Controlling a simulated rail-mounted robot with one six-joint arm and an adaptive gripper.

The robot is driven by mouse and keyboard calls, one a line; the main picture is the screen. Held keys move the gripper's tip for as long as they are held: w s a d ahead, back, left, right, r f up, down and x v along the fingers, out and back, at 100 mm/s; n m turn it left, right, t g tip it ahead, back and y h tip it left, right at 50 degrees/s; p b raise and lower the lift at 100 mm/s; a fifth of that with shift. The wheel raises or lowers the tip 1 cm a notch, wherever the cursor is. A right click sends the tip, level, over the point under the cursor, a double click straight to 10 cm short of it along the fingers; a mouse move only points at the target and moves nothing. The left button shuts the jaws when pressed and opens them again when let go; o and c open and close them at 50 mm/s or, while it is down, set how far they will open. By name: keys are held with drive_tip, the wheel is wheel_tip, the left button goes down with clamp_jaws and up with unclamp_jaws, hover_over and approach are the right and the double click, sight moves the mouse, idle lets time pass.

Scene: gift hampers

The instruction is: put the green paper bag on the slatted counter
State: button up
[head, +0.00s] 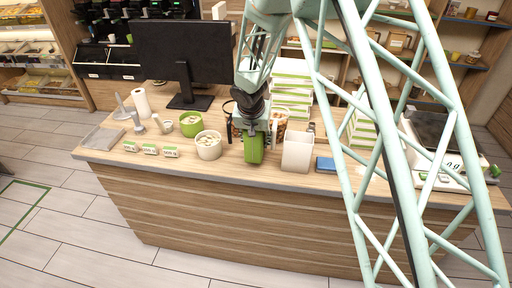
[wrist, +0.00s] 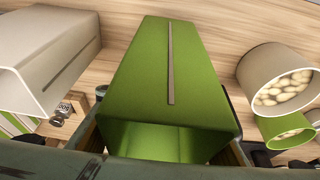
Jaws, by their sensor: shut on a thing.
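The green paper bag (head: 254,148) hangs upright below my gripper (head: 259,127) in the head view, over the middle of the slatted counter (head: 230,222). I cannot tell whether its base touches the top. In the wrist view the green paper bag (wrist: 172,75) fills the middle, with its open mouth towards the camera and a narrow strip down its side. My gripper (wrist: 165,150) is shut on it near the mouth, a finger showing at either side. The lower part of the gripper is partly hidden by the bag in the head view.
A cream paper bag (head: 297,151) stands just right of the green bag. A cream tub (head: 208,145) and a green tub (head: 190,124) stand to its left. A blue box (head: 325,165), small label signs (head: 150,149), a monitor (head: 182,50) and a scale (head: 432,128) also occupy the counter.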

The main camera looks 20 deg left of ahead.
sight(255, 139)
drive_tip(key=shift+w+a+f, duration=0.1)
drive_tip(key=shift+f, duration=1.65)
drive_tip(key=shift+f+b, duration=0.15)
drive_tip(key=shift+b, duration=0.15)
drive_tip(key=o, duration=1)
drive_tip(key=shift+r+p, duration=0.25)
drive_tip(key=shift+p, duration=0.05)
drive_tip(key=shift+r, duration=0.3)
drive_tip(key=v, duration=1.1)
drive_tip(key=shift+s, duration=0.25)
